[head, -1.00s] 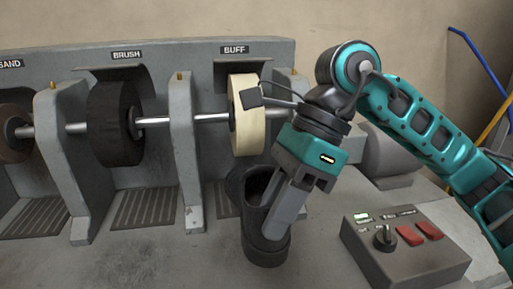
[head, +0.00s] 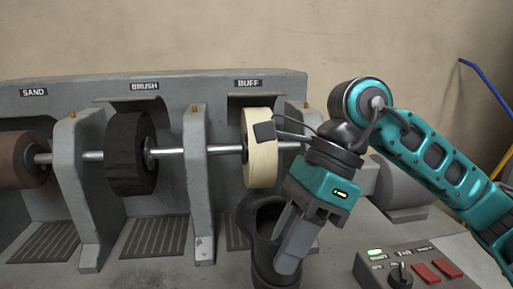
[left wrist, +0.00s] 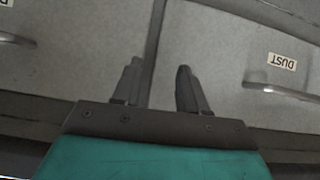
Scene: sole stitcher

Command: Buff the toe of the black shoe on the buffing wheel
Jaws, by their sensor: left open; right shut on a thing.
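My right gripper (head: 288,262) is shut on the shoe. My left gripper (left wrist: 158,88) is open and empty in the left wrist view, in front of a grey panel with a handle labelled DUST (left wrist: 282,61).
A dark brush wheel (head: 128,153) and a brown sanding wheel (head: 22,160) sit on the same shaft to the left, between grey uprights (head: 200,190). A control box (head: 420,265) with a knob and red switches stands at lower right. A grey motor housing (head: 395,185) is behind my right arm.

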